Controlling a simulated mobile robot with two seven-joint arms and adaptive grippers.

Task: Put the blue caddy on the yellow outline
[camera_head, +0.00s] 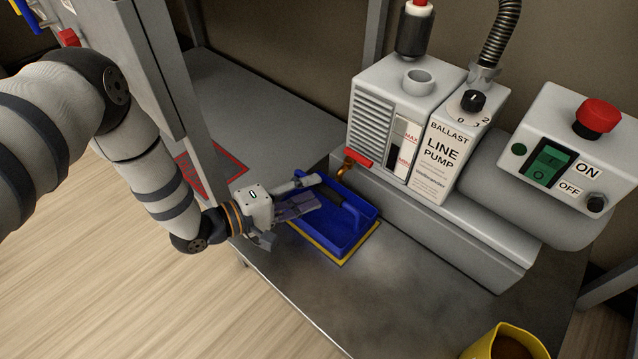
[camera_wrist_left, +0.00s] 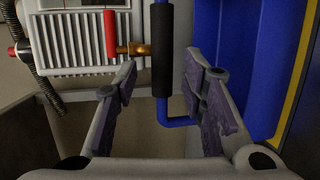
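The blue caddy (camera_head: 352,238) stands on the grey bench in front of the pump. The yellow outline (camera_head: 345,262) shows along its near edges; the caddy and my gripper hide the rest. In the left wrist view the caddy's blue wall (camera_wrist_left: 245,60) has a yellow strip (camera_wrist_left: 296,90) beyond it. My left gripper (camera_head: 312,192) is over the caddy's left part. In the wrist view its fingers (camera_wrist_left: 163,88) are apart, with the handle's black grip (camera_wrist_left: 162,62) between them and gaps on both sides. My right gripper is not in view.
The white line pump (camera_head: 440,150) stands behind the caddy, with a red-handled valve (camera_head: 356,158) close to it. A red outline (camera_head: 232,160) lies on the bench at left. A yellow container (camera_head: 505,338) is at lower right. Bare bench lies between it and the caddy.

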